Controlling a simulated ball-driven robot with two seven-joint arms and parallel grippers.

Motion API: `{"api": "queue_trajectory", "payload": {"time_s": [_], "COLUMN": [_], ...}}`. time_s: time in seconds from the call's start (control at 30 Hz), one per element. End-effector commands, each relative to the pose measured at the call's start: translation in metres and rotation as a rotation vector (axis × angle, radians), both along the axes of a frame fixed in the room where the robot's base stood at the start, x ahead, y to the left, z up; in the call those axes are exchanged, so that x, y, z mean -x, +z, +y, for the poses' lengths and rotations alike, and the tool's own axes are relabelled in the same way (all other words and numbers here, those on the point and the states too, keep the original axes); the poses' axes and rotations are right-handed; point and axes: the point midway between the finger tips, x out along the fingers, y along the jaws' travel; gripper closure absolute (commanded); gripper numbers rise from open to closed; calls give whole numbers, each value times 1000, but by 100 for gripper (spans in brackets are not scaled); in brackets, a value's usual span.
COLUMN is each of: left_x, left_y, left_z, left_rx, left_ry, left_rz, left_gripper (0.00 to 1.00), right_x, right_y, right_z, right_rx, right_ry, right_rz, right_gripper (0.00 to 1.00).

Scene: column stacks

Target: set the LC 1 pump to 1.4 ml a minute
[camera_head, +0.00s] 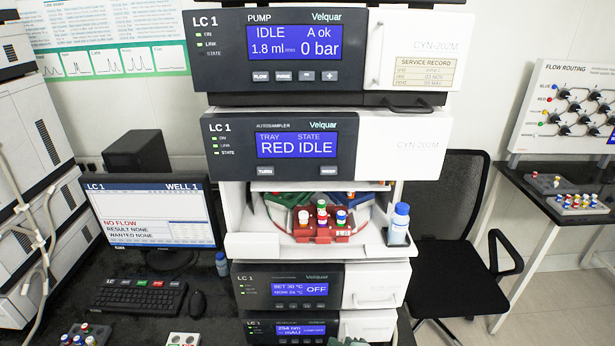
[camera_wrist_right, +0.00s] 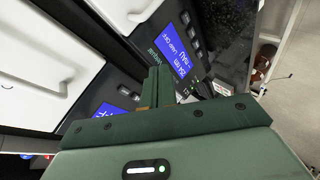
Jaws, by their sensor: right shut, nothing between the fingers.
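The LC 1 pump (camera_head: 290,50) is the top module of the stack in the head view. Its blue screen (camera_head: 293,42) reads IDLE, A ok, 1.8 ml/min and 0 bar. Below the screen sit a FLOW button (camera_head: 260,76), a PURGE button (camera_head: 284,76), a minus button (camera_head: 307,76) and a plus button (camera_head: 328,76). A green bit of my right gripper (camera_head: 348,342) shows at the bottom edge, far below the pump. In the right wrist view my right gripper (camera_wrist_right: 154,88) is shut and empty, in front of the lower modules. My left gripper is out of view.
Below the pump is the autosampler (camera_head: 300,145), with red vial tray (camera_head: 322,232) and a blue-capped bottle (camera_head: 398,224) on the ledge. A monitor (camera_head: 152,212) showing NO FLOW and a keyboard (camera_head: 140,298) stand left. A chair (camera_head: 450,230) and flow routing board (camera_head: 570,105) are right.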

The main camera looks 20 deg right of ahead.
Motion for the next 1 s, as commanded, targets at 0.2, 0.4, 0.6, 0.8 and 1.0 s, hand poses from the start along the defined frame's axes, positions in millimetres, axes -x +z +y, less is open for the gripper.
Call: {"api": "queue_trajectory", "payload": {"time_s": [0.2,0.4,0.6,0.8,1.0], "left_x": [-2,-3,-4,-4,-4], "left_y": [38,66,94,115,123], "left_z": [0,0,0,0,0], "left_rx": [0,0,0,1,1], "left_ry": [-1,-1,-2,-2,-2], "left_rz": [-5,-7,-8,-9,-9], "left_gripper": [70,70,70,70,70], "right_x": [-41,-48,-28,6,28], "right_y": [157,296,433,537,582], "right_z": [25,46,61,69,70], "right_rx": [117,224,326,399,431], "right_ry": [101,156,175,162,146], "right_rz": [-286,-551,-815,-1030,-1133], "right_gripper": [100,100,100,100,100]}}
